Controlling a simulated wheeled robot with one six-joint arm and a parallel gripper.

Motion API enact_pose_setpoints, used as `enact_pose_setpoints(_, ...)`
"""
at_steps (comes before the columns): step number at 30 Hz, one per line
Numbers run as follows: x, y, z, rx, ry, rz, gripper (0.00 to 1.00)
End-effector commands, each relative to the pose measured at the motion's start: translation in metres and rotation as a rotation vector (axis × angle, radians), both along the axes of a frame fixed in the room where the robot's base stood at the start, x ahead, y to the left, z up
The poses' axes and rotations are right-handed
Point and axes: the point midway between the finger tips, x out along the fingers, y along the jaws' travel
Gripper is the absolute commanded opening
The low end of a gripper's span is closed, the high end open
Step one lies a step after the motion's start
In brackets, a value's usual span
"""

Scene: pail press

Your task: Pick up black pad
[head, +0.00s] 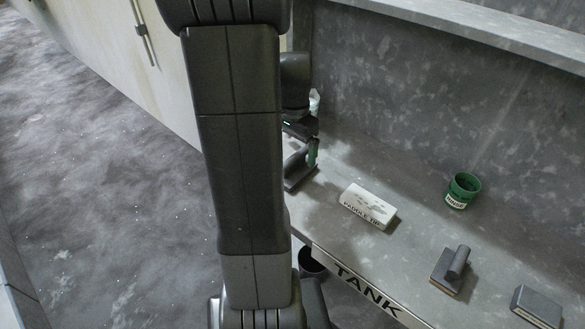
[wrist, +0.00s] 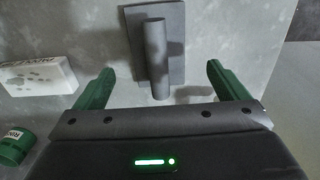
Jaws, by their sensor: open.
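The black pad (wrist: 178,22) is a dark flat plate with an upright-looking cylindrical handle, lying on the grey counter in the wrist view. In the head view the pad (head: 299,179) is at the counter's left end, partly hidden by my arm. My gripper (wrist: 160,69) is open and empty, its green fingers on either side of the handle's line with a gap to each. In the head view my gripper (head: 312,150) is close over the pad, mostly hidden behind my arm.
A white labelled block (head: 366,205) and a green cup (head: 463,190) stand right of the pad. Farther right are another handled pad with a tan edge (head: 449,272) and a dark block (head: 536,306). A back wall (head: 440,90) bounds the counter. A TANK label (head: 366,287) marks the front edge.

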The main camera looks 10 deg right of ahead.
Motion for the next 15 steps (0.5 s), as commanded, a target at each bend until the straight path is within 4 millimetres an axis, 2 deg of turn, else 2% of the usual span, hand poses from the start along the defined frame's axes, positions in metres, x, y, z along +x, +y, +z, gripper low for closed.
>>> enact_pose_setpoints(5,-0.001,0.0,-0.012,0.0,0.0,0.0,0.94)
enact_pose_setpoints(15,-0.003,0.0,-0.057,0.0,0.001,0.001,0.94)
